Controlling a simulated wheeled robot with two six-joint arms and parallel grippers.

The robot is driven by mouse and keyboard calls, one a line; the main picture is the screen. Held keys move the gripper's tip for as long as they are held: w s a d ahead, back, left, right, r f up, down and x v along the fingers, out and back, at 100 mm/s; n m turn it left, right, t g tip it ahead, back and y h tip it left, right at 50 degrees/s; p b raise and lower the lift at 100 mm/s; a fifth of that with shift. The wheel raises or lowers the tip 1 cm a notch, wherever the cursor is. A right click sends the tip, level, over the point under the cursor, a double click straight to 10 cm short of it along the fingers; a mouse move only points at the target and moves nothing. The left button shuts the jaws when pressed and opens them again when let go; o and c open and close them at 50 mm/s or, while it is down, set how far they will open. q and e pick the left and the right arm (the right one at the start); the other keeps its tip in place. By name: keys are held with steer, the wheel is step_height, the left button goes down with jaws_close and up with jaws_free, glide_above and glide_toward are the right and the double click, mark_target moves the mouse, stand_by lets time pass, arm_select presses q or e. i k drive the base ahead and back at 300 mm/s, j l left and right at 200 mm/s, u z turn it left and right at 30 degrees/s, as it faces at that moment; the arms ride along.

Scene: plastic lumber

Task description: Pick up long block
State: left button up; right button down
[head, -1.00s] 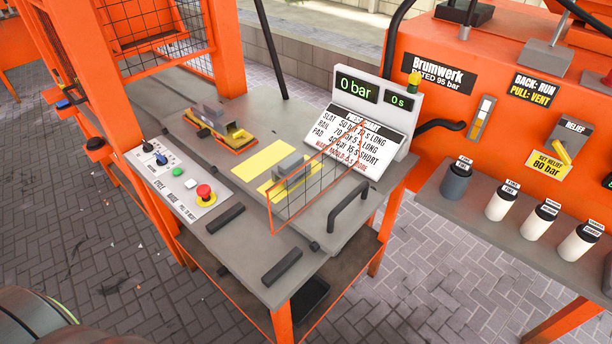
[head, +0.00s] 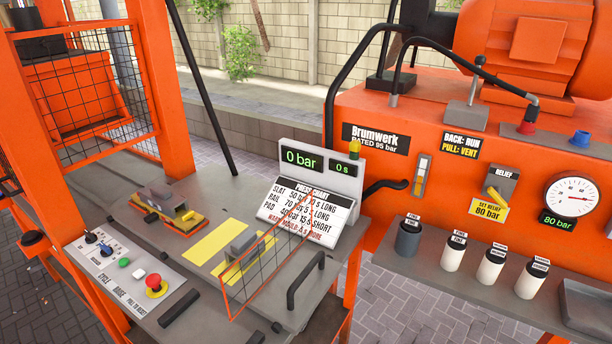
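A grey block (head: 241,245) sits on the yellow-striped plate of the press table, partly behind the orange-framed wire guard (head: 270,262). Neither of my grippers is in the head view.
A control panel (head: 125,272) with a red mushroom button (head: 154,283) is at front left. Several canisters line a grey shelf (head: 450,292). Orange posts (head: 160,90) rise at left.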

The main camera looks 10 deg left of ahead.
mark_target(163, 201)
steer(key=i+j+u, duration=0.2)
steer(key=j, duration=0.2)
steer(key=j+u, duration=0.2)
steer(key=j, duration=0.2)
steer(key=i+j+u, duration=0.45)
steer(key=j, duration=0.25)
